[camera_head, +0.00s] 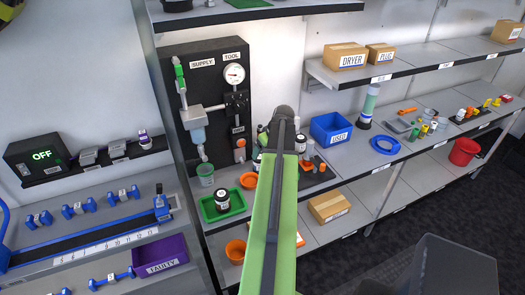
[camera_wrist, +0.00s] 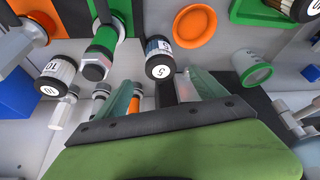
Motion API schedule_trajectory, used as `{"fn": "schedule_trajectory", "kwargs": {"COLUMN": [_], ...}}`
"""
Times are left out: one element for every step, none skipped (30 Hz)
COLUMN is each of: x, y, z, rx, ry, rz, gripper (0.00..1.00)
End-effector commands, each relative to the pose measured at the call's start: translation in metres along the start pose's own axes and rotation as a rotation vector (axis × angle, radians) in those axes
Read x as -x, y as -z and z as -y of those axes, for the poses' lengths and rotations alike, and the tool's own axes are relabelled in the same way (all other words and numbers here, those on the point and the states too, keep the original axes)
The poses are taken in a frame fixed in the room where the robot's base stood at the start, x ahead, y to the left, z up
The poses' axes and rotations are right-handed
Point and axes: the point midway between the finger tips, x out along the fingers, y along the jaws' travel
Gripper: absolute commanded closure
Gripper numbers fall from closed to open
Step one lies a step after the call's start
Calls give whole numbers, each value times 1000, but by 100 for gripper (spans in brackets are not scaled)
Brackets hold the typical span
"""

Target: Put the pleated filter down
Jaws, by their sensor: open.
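My gripper (camera_wrist: 162,84) is open in the wrist view, with its two pale green fingers apart. A dark-and-white cylinder marked 5 (camera_wrist: 160,62) shows near and between the fingertips; I cannot tell whether it touches them. In the head view my green arm reaches over the shelf and hides my gripper and part of the group of cylinders.
The supply tool panel (camera_head: 210,95) stands behind the left shelf. A green tray (camera_head: 224,212) holds a dark jar (camera_head: 222,200). An orange dish (camera_head: 249,180) lies nearby.

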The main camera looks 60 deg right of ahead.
Motion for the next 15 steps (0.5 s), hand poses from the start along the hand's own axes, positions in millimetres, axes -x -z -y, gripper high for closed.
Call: {"fn": "schedule_trajectory", "kwargs": {"x": [11,18,30,40,50,63,71,77,81,82,80,76,74,71,67], "y": [2,3,4,5,6,7,7,7,6,5,4,3,2,2,1], "z": [0,0,1,1,2,2,2,2,2,2,2,2,2,1,1], "rx": [0,0,0,1,1,2,2,2,3,3,3,3,3,4,4], "ry": [0,0,0,0,1,1,1,1,1,1,1,1,1,1,1], "rz": [2,4,7,10,13,17,20,22,25,26,27,27,27,27,27], "gripper": [20,20,20,20,20,20,20,20,20,20,20,20,20,20,20]}}
